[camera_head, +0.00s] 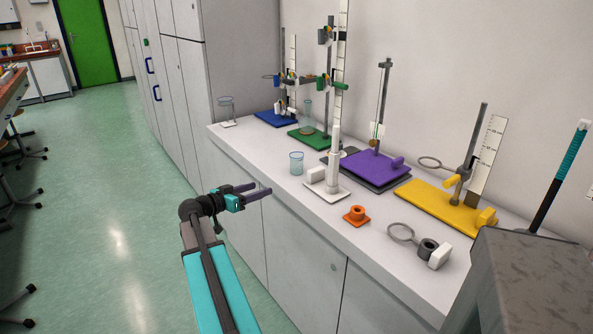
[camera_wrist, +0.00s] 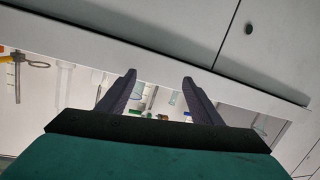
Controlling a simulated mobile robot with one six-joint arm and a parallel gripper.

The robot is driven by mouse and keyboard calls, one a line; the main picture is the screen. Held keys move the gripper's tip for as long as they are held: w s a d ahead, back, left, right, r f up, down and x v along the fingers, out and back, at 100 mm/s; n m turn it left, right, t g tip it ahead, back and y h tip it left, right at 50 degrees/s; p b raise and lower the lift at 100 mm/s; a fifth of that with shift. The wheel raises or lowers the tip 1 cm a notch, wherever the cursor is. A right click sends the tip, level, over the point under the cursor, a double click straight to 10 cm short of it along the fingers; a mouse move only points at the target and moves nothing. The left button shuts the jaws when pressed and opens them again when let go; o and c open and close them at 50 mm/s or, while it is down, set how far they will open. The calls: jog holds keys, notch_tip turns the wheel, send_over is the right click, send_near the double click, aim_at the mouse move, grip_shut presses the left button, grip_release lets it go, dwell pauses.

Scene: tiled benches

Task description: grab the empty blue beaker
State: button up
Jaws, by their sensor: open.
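The small blue-tinted glass beaker (camera_head: 296,163) stands upright on the white bench top near its front edge, left of the white stand base. It looks empty. My gripper (camera_head: 260,189) is in front of the bench edge, left of and nearer than the beaker, apart from it. Its two dark fingers are spread with nothing between them. The wrist view shows the open fingers (camera_wrist: 159,77) against the bench edge, with the bench tilted and upside down.
Behind the beaker is a green stand (camera_head: 302,138) with glassware. Right of it are a tall white stand (camera_head: 327,192), a purple stand (camera_head: 371,168), an orange piece (camera_head: 356,216), a loose ring clamp (camera_head: 402,233) and a yellow stand (camera_head: 437,207).

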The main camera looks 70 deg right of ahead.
aim_at(301, 154)
jog(key=s+d+r+m, duration=0.1)
jog(key=r, duration=0.1)
jog(key=s+d+r+m+g, duration=0.1)
jog(key=s+d+r, duration=0.1)
jog(key=r, duration=0.1)
jog(key=s+d+r+m+g+h, duration=0.1)
jog(key=s+r, duration=0.1)
jog(key=r, duration=0.1)
jog(key=shift+s+d+r+b, duration=0.25)
jog(key=shift+d+b, duration=0.15)
jog(key=shift+p+x, duration=0.8)
jog(key=shift+x, duration=3.5)
jog(key=shift+r+p+x, duration=0.2)
jog(key=shift+p+x, duration=0.65)
jog(key=shift+x, duration=1.15)
jog(key=shift+s+d, duration=0.35)
jog(key=shift+d, duration=0.1)
jog(key=shift+f, duration=0.1)
jog(key=shift+c, duration=0.2)
